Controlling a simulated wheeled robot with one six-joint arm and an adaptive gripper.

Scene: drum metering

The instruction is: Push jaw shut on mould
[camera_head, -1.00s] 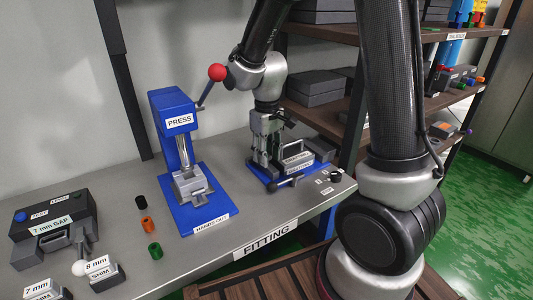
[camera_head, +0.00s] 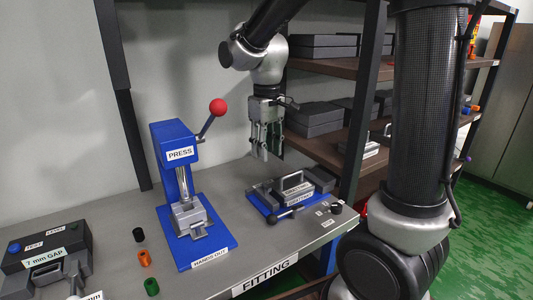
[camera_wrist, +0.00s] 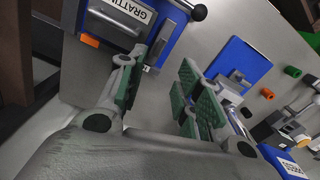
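A grey clamp-like fixture (camera_head: 297,187) with a raised handle and a partly readable label stands on a blue base plate (camera_head: 262,204) at the bench's right. A bar with a dark round knob (camera_head: 272,219) lies along its front. The fixture also shows at the top of the wrist view (camera_wrist: 122,22). I cannot tell the jaw from the mould, or whether a gap stands between them.
A blue press (camera_head: 172,150) with a red-ball lever (camera_head: 218,106) stands left of the fixture. Black, orange and green rings (camera_head: 144,258) lie further left, near the gap gauge (camera_head: 45,255). Shelves (camera_head: 335,69) with dark boxes stand behind on the right.

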